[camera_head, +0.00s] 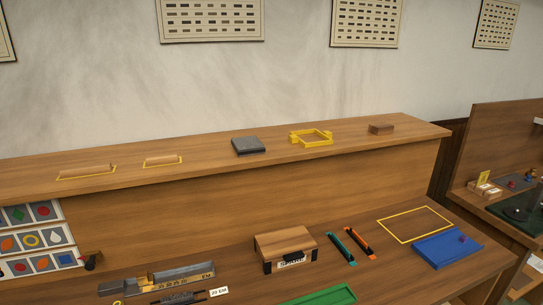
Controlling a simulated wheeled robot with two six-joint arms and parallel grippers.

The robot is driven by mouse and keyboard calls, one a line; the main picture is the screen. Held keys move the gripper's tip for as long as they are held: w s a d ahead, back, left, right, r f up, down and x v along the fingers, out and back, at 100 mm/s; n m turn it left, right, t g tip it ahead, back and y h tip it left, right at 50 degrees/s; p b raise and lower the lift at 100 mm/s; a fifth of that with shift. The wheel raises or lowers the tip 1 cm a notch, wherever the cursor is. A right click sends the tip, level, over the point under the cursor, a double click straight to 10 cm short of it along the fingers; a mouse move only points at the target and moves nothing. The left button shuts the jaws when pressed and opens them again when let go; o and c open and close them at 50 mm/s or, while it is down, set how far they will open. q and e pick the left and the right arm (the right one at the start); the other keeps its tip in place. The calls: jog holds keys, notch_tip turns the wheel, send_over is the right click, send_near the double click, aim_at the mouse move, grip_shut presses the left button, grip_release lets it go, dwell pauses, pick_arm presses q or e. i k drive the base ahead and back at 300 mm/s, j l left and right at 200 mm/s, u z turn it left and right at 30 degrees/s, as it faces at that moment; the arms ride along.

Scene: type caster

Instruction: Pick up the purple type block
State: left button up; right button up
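A small purple piece (463,239) shows at the far right of the blue tray (436,252) on the lower bench. It may be the purple type block, but it is too small to tell its shape. The tray lies at the right end of the bench, just in front of a yellow outlined rectangle. Neither of my grippers is in the head view, so their state does not show.
On the bench are a wooden box (285,246), a teal tool (342,247), an orange tool (359,243), a green tray (322,296) and a metal composing stick (160,280). The raised shelf holds a grey slab (248,145) and a yellow frame (311,138). The yellow-outlined area (414,224) is empty.

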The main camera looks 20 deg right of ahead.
aim_at(463, 239)
jog(key=l+z, duration=0.1)
jog(key=l, duration=0.3)
jog(key=i+l+z, duration=0.15)
jog(key=l, duration=0.25)
jog(key=l+z, duration=0.1)
jog(key=l, duration=0.35)
jog(key=i+l+z, duration=0.15)
jog(key=l, duration=0.2)
jog(key=i+l+z, duration=0.1)
jog(key=l, duration=0.3)
jog(key=i+l+z, duration=0.1)
jog(key=l, duration=0.3)
jog(key=i+l+z, duration=0.15)
jog(key=l, duration=0.2)
